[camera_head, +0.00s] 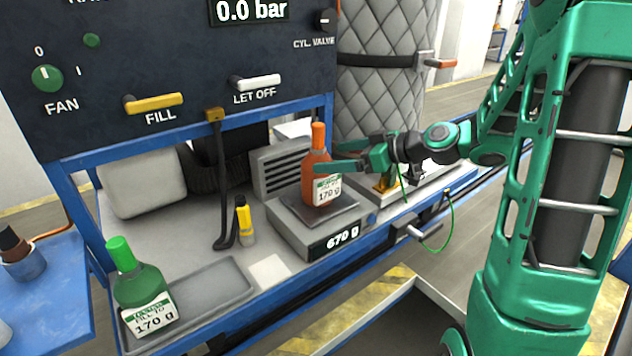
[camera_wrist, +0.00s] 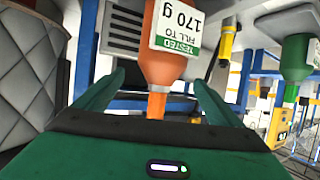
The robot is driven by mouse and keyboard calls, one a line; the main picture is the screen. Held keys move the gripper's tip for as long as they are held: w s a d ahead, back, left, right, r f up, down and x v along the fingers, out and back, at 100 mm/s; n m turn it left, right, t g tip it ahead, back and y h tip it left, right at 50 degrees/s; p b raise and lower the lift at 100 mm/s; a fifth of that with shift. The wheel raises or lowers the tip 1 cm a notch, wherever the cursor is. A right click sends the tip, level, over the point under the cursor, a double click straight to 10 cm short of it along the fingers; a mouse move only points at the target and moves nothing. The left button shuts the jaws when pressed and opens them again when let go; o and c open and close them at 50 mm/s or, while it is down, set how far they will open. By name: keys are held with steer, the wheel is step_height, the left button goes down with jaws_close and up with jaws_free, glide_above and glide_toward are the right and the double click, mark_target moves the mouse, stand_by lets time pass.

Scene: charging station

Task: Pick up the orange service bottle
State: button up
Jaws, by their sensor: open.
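The orange service bottle (camera_head: 318,175) stands upright on the scale plate (camera_head: 340,213), with a white and green label reading 170 g. In the wrist view the bottle (camera_wrist: 168,65) appears upside down, its narrow orange neck between the two green fingers. My gripper (camera_head: 338,156) comes from the right at the height of the bottle's upper part. In the wrist view my gripper (camera_wrist: 158,82) is open, with visible space on both sides of the neck. The scale's display (camera_head: 342,239) reads 670 g.
A green bottle (camera_head: 141,290) stands on a grey tray (camera_head: 217,289) at the front left. A yellow and black marker-like item (camera_head: 245,222) and a dark hose (camera_head: 223,190) are left of the scale. The control panel (camera_head: 170,60) rises behind. A quilted cylinder (camera_head: 380,75) stands behind my gripper.

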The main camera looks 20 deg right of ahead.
mark_target(307, 162)
steer(key=x, duration=0.4)
steer(key=shift+w+a+f, duration=0.1)
steer(key=shift+a+f, duration=0.05)
steer(key=shift+a, duration=0.05)
steer(key=shift+f+x, duration=0.2)
steer(key=shift+x, duration=1.1)
steer(key=shift+f+x, duration=0.2)
steer(key=shift+x, duration=1.1)
steer(key=c, duration=1.6)
steer(key=shift+r, duration=0.15)
steer(key=shift+c, duration=0.2)
